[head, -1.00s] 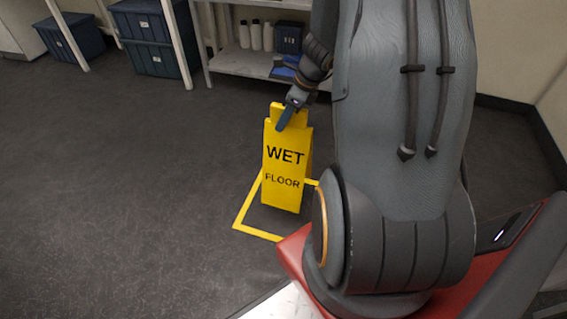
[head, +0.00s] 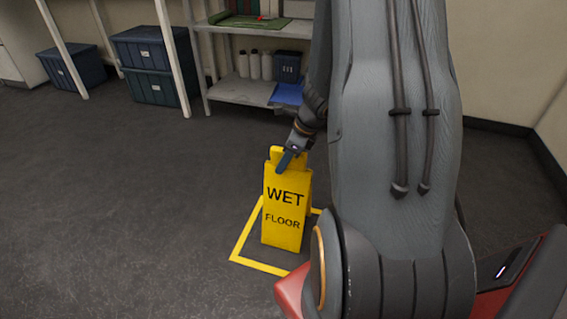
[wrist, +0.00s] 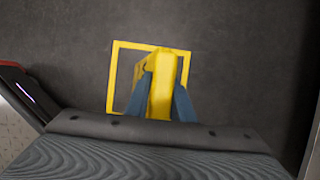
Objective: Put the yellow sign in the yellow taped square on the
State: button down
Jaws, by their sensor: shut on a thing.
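The yellow wet floor sign (head: 284,215) stands upright in the head view, with black lettering facing me. My gripper (head: 287,160) is shut on the top of the sign. In the wrist view, the blue fingers of my gripper (wrist: 161,100) lie on both sides of the yellow sign (wrist: 161,75). The yellow taped square (head: 247,228) is on the dark floor around the sign's lower end. In the wrist view the sign overlaps the right part of the taped square (wrist: 113,75). I cannot tell whether the sign's base touches the floor. My arm hides the square's right part in the head view.
A shelf rack (head: 235,90) with bottles (head: 255,66) and a dark box (head: 287,67) stands behind the sign. Blue lidded bins (head: 150,65) are at the back left. The floor left of the square is clear.

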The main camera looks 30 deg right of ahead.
jog(key=c, duration=1.5)
grip_release()
jog(key=shift+f, duration=0.1)
jog(key=shift+c, duration=0.2)
jog(key=p+v, duration=0.7)
jog(key=v, duration=0.5)
jog(key=shift+a, duration=0.1)
